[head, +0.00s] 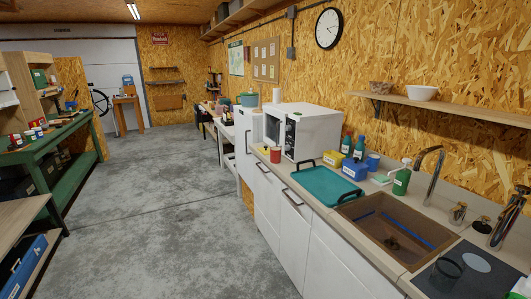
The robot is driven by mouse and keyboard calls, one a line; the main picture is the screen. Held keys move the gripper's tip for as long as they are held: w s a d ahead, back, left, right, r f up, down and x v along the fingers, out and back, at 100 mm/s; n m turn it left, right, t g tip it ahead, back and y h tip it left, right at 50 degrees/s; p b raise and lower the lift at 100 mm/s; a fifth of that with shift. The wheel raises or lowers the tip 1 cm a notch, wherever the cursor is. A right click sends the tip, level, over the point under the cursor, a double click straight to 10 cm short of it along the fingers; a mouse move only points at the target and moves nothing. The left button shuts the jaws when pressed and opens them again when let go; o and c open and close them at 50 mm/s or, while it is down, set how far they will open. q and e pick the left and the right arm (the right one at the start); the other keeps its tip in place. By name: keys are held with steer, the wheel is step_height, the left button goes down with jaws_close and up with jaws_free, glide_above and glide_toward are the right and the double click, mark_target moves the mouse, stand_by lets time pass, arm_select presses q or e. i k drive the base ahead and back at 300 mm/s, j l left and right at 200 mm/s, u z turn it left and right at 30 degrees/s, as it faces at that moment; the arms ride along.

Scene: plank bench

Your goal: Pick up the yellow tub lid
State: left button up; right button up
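I cannot clearly make out a yellow tub lid in the head view. A small yellow item (333,159) sits on the counter right of the microwave, partly behind a blue container (354,169); I cannot tell if it is a lid. Neither of my grippers is in view.
The counter on the right holds a microwave (303,131), a red can (276,155), a teal tray (327,186), a green bottle (402,178) and a brown sink (395,229). A green workbench (60,150) with small items stands at left. The concrete floor (165,215) between is clear.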

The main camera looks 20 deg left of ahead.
mark_target(264, 150)
steer(key=i+j+z, duration=0.15)
steer(key=j, duration=0.25)
steer(key=i+j+z, duration=0.15)
steer(key=j, duration=0.25)
steer(key=i+j+z, duration=0.1)
steer(key=i+j, duration=0.2)
steer(key=j, duration=0.15)
steer(key=i+j+z, duration=0.15)
steer(key=j, duration=0.25)
steer(key=i+j+z, duration=0.15)
steer(key=j, duration=0.35)
steer(key=i+j+z, duration=0.15)
steer(key=j, duration=0.3)
steer(key=j+z, duration=0.1)
steer(key=j, duration=0.4)
steer(key=i, duration=0.05)
